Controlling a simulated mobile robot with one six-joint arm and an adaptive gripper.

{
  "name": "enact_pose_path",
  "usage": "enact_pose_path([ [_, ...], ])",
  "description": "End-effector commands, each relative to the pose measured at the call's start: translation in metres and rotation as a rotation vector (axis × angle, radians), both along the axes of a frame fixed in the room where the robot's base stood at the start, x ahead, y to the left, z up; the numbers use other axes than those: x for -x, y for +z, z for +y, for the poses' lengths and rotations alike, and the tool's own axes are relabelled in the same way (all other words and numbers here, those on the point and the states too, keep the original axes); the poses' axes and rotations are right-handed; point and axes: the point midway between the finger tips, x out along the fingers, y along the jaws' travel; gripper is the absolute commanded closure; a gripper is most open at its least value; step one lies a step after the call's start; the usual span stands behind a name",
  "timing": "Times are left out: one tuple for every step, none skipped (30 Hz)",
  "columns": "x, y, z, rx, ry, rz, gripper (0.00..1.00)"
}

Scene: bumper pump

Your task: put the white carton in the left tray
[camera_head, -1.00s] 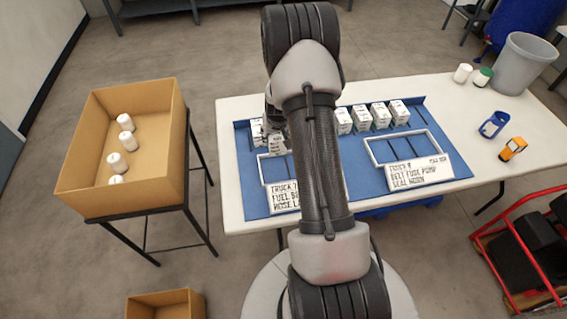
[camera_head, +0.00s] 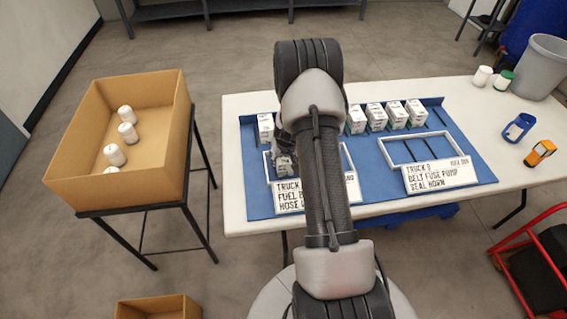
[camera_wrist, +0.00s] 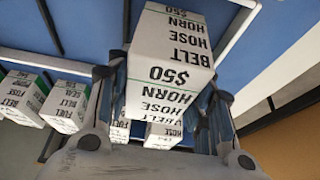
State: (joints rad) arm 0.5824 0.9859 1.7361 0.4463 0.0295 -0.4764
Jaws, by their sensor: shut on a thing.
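A white carton (camera_head: 284,166) with dark print is in my gripper (camera_head: 283,150), over the back left part of the left tray (camera_head: 267,168). The left tray is a white frame on the blue mat, with a label board reading "TRUCK" at its front; my arm hides much of both. In the wrist view the carton (camera_wrist: 172,55) is between the two fingers of my gripper (camera_wrist: 168,90), with "BELT HOSE HORN $50" on it. I cannot tell whether the carton touches the mat.
One carton (camera_head: 266,128) stands behind the left tray, and several more (camera_head: 397,114) stand in a row at the mat's back. The right tray (camera_head: 383,152) is empty. A cardboard box (camera_head: 65,185) with white bottles stands left. A blue item (camera_head: 519,127) lies at the table's right.

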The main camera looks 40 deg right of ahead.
Motion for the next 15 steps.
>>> enact_pose_path([
  [-0.0007, -0.0083, -0.0006, 0.001, 0.0, -0.002, 0.85],
  [-0.0008, -0.0091, -0.0006, 0.001, -0.001, -0.003, 0.85],
  [-0.0009, -0.0091, -0.0006, 0.001, -0.001, -0.003, 0.85],
  [-0.0009, -0.0084, -0.0007, 0.001, -0.001, -0.003, 0.85],
  [-0.0009, -0.0076, -0.0006, 0.001, -0.001, -0.003, 0.85],
  [-0.001, -0.0068, -0.0007, 0.002, 0.0, -0.003, 0.85],
  [-0.0009, -0.0064, -0.0007, 0.002, 0.0, -0.003, 0.85],
  [-0.0009, -0.0064, -0.0007, 0.002, 0.0, -0.003, 0.85],
  [-0.0009, -0.0064, -0.0007, 0.002, 0.0, -0.003, 0.85],
  [-0.0009, -0.0068, -0.0007, 0.002, 0.0, -0.003, 0.85],
  [-0.0008, -0.0077, -0.0006, 0.002, 0.0, -0.003, 0.85],
  [-0.0008, -0.0093, -0.0006, 0.002, 0.0, -0.003, 0.85],
  [-0.0007, -0.0106, -0.0006, 0.001, 0.0, -0.002, 0.85],
  [-0.0007, -0.0115, -0.0005, 0.001, 0.0, -0.002, 0.85],
  [-0.0002, -0.0118, -0.0001, 0.001, 0.0, -0.001, 0.51],
])
